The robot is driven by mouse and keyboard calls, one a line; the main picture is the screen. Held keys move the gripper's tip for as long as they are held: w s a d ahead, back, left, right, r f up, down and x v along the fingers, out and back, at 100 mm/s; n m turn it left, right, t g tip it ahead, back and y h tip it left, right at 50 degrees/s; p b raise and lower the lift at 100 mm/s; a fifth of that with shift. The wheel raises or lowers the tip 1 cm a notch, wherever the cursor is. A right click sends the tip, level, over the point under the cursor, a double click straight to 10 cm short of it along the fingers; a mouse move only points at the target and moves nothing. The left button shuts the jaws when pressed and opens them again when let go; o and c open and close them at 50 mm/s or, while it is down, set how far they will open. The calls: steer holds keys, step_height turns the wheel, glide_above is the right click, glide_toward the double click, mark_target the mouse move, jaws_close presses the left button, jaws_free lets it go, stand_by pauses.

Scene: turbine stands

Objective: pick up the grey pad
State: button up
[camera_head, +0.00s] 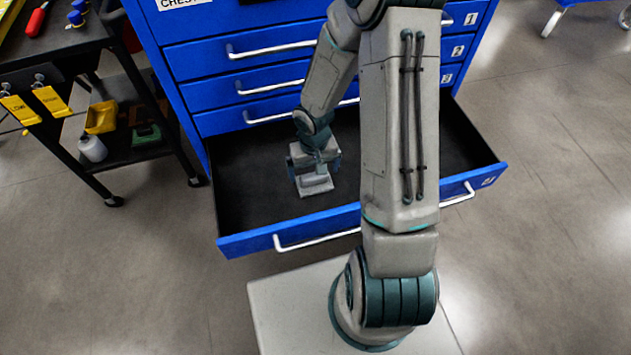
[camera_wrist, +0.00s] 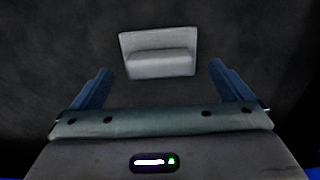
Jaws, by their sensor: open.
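The grey pad (camera_wrist: 158,53) is a light grey, roughly square piece with a raised bar across it. It lies on the dark floor of the open drawer. In the head view the pad (camera_head: 315,185) shows just in front of my gripper, which partly hides it. My gripper (camera_wrist: 160,84) is open, with its two blue fingers spread wide. In the wrist view the pad lies beyond the fingertips, roughly centred between them, and nothing is between the fingers. In the head view my gripper (camera_head: 316,168) is inside the drawer, pointing down.
A black cart (camera_head: 130,150) with a yellow bin (camera_head: 101,117) and a white bottle (camera_head: 92,149) stands at the left. The rest of the drawer floor looks empty.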

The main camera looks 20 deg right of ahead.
mark_target(314, 175)
step_height(314, 175, down, 4)
steer(key=shift+w+r+b, duration=0.1)
steer(key=shift+r+b, duration=0.1)
steer(key=shift+b, duration=0.25)
steer(key=c, duration=1.5)
steer(key=shift+r, duration=0.1)
